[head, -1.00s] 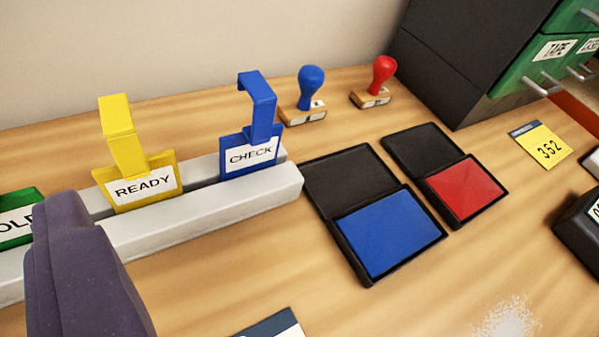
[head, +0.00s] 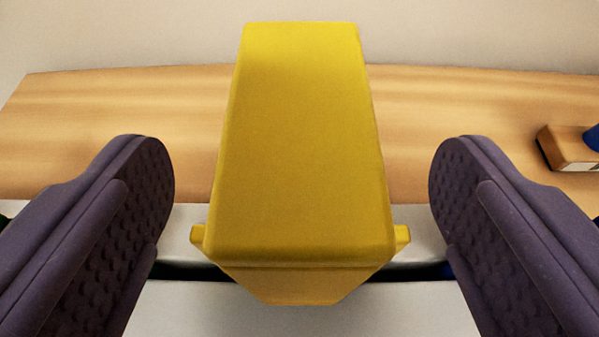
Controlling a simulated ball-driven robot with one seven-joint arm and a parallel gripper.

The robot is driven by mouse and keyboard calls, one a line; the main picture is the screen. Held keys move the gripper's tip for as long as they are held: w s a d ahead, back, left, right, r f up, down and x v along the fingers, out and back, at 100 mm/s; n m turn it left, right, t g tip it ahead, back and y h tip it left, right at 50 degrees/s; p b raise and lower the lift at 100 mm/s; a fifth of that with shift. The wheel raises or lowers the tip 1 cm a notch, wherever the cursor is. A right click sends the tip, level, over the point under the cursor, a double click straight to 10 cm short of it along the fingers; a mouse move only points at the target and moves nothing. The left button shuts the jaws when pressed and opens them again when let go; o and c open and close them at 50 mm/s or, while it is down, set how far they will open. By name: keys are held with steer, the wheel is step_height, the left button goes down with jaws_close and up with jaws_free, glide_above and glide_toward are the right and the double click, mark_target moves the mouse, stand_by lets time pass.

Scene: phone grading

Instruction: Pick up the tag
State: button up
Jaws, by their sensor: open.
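The yellow tag (head: 305,150) stands in the slot of the grey rack (head: 300,318), large and close in the middle of the head view. My gripper (head: 302,195) is open, with one purple padded finger on each side of the tag. There is a clear gap between each finger and the tag, and neither touches it.
A wooden stamp block (head: 570,148) with a blue handle sits at the right edge. A bit of green shows at the far left edge, and blue shows in the slot beside the right finger. The wooden table (head: 470,110) behind the tag is clear up to the wall.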

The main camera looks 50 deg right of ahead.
steer(key=c, duration=1.1)
steer(key=shift+r, duration=0.15)
